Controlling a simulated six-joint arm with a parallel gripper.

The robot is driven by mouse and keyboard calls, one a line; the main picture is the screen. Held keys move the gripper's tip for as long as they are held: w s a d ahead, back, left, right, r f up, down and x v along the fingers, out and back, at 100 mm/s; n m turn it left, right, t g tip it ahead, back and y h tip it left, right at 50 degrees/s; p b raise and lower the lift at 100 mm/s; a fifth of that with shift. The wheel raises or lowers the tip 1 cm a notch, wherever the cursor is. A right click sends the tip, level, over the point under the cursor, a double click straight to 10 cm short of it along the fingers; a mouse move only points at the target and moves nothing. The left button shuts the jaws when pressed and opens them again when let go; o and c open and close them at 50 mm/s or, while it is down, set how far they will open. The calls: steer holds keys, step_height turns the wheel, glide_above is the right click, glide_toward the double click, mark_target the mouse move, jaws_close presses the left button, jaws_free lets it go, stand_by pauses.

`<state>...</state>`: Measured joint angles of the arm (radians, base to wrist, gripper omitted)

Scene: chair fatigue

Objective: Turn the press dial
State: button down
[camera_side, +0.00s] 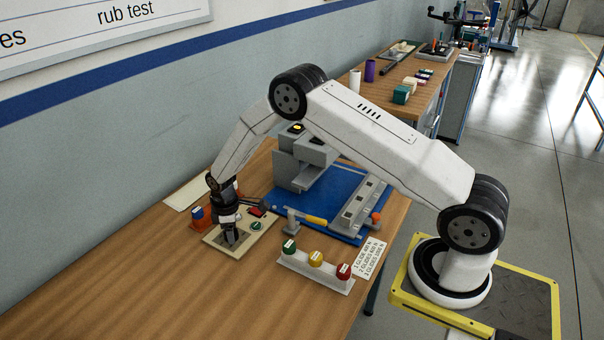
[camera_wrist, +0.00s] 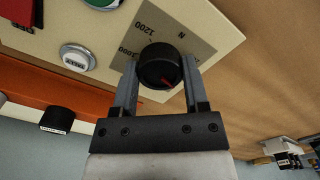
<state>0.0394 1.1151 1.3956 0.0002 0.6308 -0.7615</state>
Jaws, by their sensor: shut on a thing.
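The press dial (camera_wrist: 160,66) is a black round knob with a red mark, set on a grey scale plate of a cream panel. The scale shows "1200", "N" and another number partly hidden. My gripper (camera_wrist: 161,84) is shut on the dial, with one finger on each side of it. In the side view my gripper (camera_side: 230,236) points down onto the cream panel (camera_side: 262,234) on the wooden table, and the dial is hidden behind the fingers.
A green button (camera_side: 256,226) and a red part (camera_side: 256,211) sit on the panel. A white rack (camera_side: 316,272) with green, yellow and red knobs stands in front. A blue plate (camera_side: 345,190) with a grey press lies behind. The front-left table is clear.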

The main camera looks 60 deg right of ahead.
steer(key=shift+c, duration=0.5)
jaws_free()
steer(key=shift+r, duration=0.2)
steer(key=shift+r, duration=3.75)
